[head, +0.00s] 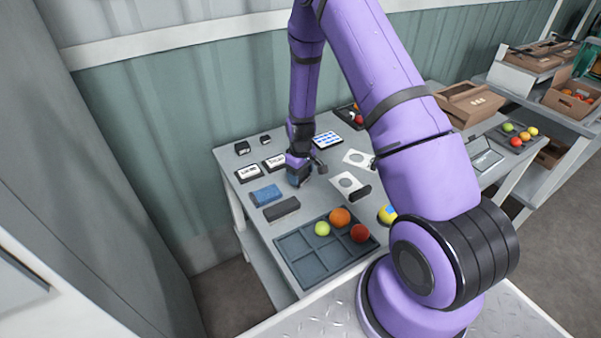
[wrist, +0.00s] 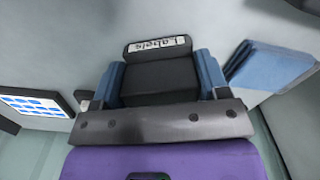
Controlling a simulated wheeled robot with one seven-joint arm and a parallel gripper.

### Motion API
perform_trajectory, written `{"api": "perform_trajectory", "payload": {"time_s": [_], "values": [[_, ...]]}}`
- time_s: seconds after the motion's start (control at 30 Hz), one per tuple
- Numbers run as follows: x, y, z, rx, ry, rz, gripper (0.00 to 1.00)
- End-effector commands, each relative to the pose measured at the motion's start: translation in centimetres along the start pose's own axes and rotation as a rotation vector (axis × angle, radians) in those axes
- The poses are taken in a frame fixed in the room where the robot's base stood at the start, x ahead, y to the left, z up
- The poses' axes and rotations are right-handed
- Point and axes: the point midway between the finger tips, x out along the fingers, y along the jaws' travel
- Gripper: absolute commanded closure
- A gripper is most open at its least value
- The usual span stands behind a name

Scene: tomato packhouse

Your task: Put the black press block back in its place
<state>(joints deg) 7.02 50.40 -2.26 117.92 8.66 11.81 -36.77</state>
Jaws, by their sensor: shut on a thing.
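My gripper (head: 298,178) is low over the worktable, just right of two dark boxes with white labels. In the wrist view its two blue fingers (wrist: 160,85) are shut on the black press block (wrist: 158,78), one finger on each side. The block is plain and dark; its underside is hidden. I cannot tell whether it touches the table. In the head view the block is mostly hidden by my gripper.
A blue cloth (head: 266,195) and a dark grey block (head: 282,209) lie left of my gripper. A compartment tray (head: 300,264) holds tomatoes at the front. White cards (head: 346,183) lie to the right, a tablet (head: 327,141) behind. Two small black items (head: 242,147) stand at the back left.

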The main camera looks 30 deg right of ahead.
Motion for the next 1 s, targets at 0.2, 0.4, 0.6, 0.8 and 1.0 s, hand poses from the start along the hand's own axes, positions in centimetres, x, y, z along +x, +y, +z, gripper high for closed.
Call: {"api": "perform_trajectory", "payload": {"time_s": [0.2,0.4,0.6,0.8,1.0], "values": [[0.37,0.01,-0.01,0.000,0.000,0.000,0.49],[0.36,0.01,-0.02,0.000,0.001,0.000,0.02],[0.37,0.00,0.00,0.000,0.000,0.000,0.14],[0.37,0.00,-0.01,0.000,0.000,0.000,0.19],[0.37,0.00,-0.01,0.000,0.000,0.000,0.19]]}}
